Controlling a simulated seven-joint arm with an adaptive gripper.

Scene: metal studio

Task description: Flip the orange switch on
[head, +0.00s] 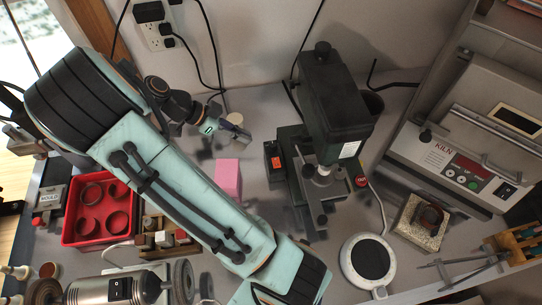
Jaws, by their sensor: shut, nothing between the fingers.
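A small orange switch (276,161) sits on a black box at the left side of the base of the dark green drill press (335,100), mid-bench. Its on or off position is too small to tell. My gripper (244,135) is to the left of and a little behind the switch, apart from it, above the bench near the back wall. Its fingers are shut and empty, and they point toward the right.
A pink block (228,178) lies left of the switch. A white round object (235,119) is just behind my gripper. A red tray (97,208) with rings, a bench grinder (120,289), a round white plate (368,262) and a kiln (463,150) surround the work area.

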